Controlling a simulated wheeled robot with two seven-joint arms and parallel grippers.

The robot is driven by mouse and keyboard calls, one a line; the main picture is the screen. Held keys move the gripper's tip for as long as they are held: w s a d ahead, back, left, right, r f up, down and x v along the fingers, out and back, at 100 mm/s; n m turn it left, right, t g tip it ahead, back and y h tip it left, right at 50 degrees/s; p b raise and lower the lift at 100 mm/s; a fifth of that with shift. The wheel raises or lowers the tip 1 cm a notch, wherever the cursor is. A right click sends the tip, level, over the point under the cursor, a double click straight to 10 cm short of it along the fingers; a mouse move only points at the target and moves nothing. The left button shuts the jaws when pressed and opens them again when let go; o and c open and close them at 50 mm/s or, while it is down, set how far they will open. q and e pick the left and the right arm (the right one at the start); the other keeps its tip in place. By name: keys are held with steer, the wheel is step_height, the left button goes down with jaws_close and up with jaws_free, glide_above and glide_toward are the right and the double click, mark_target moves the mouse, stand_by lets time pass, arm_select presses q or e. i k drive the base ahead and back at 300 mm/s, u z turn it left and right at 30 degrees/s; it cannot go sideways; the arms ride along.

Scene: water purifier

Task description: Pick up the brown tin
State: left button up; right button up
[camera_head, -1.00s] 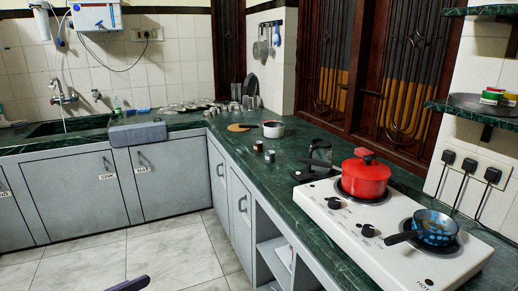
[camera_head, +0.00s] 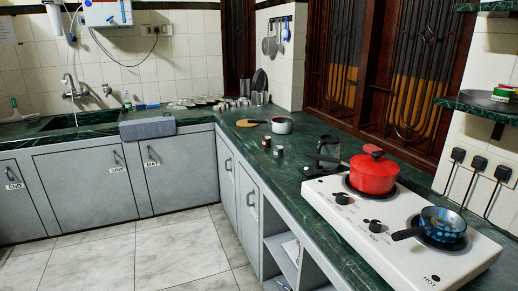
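Two small dark tins with pale lids stand close together on the green counter, left of the stove. The farther tin (camera_head: 266,142) looks brownish. The nearer tin (camera_head: 279,151) looks dark grey or brown. They are too small to tell for sure which one is the brown tin. Both are upright and apart from each other. Neither of my grippers is in view.
A white stove (camera_head: 390,228) holds a red pot (camera_head: 374,176) and a blue pan (camera_head: 442,222). A dark appliance (camera_head: 326,153) stands between tins and stove. A white-and-red pot (camera_head: 281,124) and wooden board (camera_head: 250,123) lie behind the tins. The tiled floor (camera_head: 150,262) is clear.

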mark_target(267, 140)
steer(key=u, duration=0.9)
steer(key=k, duration=1.2)
steer(key=u, duration=0.9)
steer(key=i, duration=1.3)
steer(key=z, duration=0.55)
steer(key=i, duration=2.45)
steer(key=z, duration=1.95)
steer(key=i, duration=1)
steer(key=z, duration=1.15)
